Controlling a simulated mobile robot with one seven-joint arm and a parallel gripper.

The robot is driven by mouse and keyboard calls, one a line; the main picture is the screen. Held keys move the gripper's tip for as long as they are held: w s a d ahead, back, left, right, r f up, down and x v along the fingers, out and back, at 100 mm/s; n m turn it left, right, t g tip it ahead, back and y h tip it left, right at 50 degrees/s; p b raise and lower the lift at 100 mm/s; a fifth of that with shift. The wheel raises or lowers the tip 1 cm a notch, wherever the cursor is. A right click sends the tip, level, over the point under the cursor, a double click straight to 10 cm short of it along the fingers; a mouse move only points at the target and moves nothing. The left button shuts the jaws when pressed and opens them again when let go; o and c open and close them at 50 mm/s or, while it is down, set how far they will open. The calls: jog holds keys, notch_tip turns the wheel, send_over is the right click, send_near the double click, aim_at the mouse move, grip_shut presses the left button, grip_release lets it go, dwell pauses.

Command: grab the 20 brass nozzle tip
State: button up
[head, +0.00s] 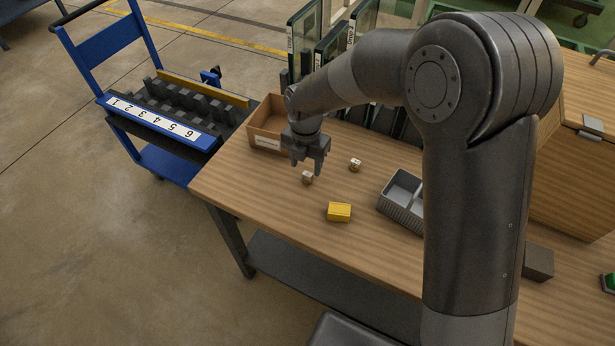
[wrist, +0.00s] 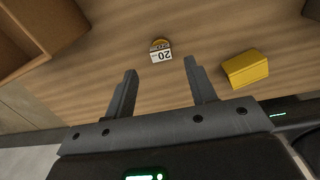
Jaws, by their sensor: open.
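The nozzle tip marked 20 (wrist: 161,51) stands on the wooden table, a small brass-coloured piece with a white label that reads upside down in the wrist view. In the head view it appears to be the small piece (head: 307,178) just below my gripper (head: 310,166). In the wrist view my gripper (wrist: 158,88) is open and empty, its fingers pointing toward the table. The nozzle tip lies beyond the fingertips, roughly in line with the gap between them, and is not touched. A second similar small piece (head: 355,164) stands to the right; its label is unreadable.
A yellow block (head: 340,212) lies near the table's front edge and shows in the wrist view (wrist: 245,68). An open wooden box (head: 268,141) is behind-left of my gripper. A grey divided tray (head: 400,207) stands right. A blue cart (head: 160,130) with numbered slots is left.

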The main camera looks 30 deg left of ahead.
aim_at(307, 174)
jog(key=f, duration=0.5)
jog(key=shift+w+d+f, duration=0.1)
jog(key=shift+w+f, duration=0.1)
jog(key=c, duration=1.1)
jog(key=shift+r, duration=0.15)
